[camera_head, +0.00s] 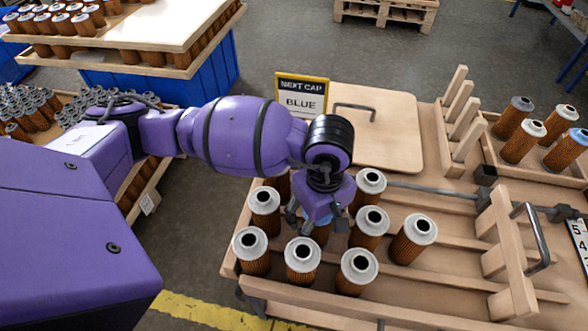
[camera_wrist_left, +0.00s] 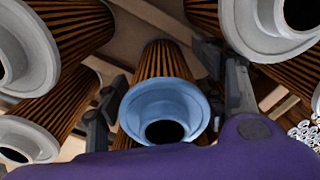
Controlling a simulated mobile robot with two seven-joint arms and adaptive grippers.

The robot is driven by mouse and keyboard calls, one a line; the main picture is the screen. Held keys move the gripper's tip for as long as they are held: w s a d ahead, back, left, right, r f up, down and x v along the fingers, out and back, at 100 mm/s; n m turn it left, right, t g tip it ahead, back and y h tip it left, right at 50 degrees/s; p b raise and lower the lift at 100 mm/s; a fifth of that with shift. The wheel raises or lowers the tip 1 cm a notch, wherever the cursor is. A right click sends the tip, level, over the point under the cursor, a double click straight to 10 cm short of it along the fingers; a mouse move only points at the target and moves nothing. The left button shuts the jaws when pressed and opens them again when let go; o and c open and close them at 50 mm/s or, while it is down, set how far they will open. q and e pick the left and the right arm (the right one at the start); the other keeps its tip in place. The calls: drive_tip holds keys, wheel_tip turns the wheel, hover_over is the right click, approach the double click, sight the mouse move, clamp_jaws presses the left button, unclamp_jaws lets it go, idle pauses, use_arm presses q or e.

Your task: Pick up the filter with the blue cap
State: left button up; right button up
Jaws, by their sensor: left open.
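The filter with the blue cap (camera_wrist_left: 160,95) has a pleated brown body and stands between the two fingers of my left gripper (camera_wrist_left: 168,104) in the left wrist view. The fingers are open, one on each side; I cannot tell whether either touches it. In the head view my left gripper (camera_head: 316,220) points down into a group of white-capped filters (camera_head: 302,255) and hides most of the blue-capped one. Another filter with a blue cap (camera_head: 567,148) stands in the rack at the far right. A sign (camera_head: 301,95) reads "NEXT CAP BLUE". My right gripper is not in view.
White-capped filters crowd closely around my left gripper. A wooden frame with a metal handle (camera_head: 530,235) stands to their right. Upright wooden pegs (camera_head: 462,115) and a lidded wooden panel (camera_head: 390,140) lie behind. The right rack (camera_head: 500,160) holds several filters.

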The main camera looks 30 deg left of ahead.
use_arm(q)
drive_tip(key=shift+w+r, duration=0.1)
drive_tip(key=shift+w, duration=0.05)
drive_tip(key=shift+r, duration=0.1)
drive_tip(key=c, duration=1.3)
